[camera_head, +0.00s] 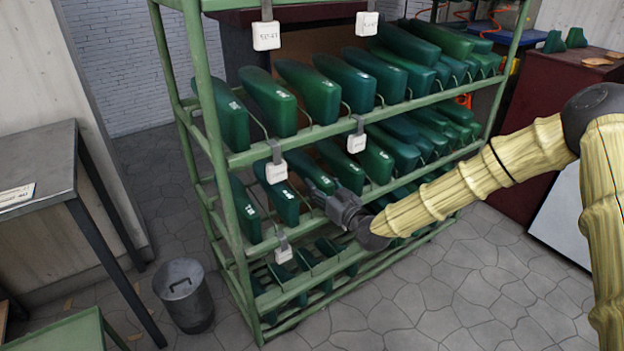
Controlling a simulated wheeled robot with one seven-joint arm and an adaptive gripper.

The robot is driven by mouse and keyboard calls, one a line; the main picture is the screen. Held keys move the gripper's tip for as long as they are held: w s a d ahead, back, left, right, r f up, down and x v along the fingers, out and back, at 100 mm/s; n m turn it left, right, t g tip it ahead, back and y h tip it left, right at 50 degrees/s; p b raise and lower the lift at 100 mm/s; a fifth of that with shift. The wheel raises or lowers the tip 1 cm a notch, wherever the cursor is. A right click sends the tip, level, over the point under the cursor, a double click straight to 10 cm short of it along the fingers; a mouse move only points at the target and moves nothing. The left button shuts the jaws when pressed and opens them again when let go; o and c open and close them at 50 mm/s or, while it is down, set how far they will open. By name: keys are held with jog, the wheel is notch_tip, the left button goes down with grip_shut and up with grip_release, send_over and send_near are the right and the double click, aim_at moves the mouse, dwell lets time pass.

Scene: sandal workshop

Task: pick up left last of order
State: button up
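Green shoe lasts fill the tiers of a green metal rack; one row stands on the upper tier, with a last (267,101) near its left end. More lasts stand on the middle tier, among them one (281,197) left of my gripper. My gripper (318,193) reaches into the middle tier from the right, close to the front ends of the lasts there. Its fingers are small and partly lost against the dark green lasts, so I cannot tell whether they are open or touch a last. The order's details are not readable.
The rack (212,140) carries white tags (277,171) on its rails. A grey table (45,165) with a paper card (14,196) stands left. A metal bin (186,297) stands on the floor by the rack. A dark red cabinet (545,125) is at right. Stone floor is clear in front.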

jog(key=c, duration=0.4)
jog(key=shift+r, duration=0.1)
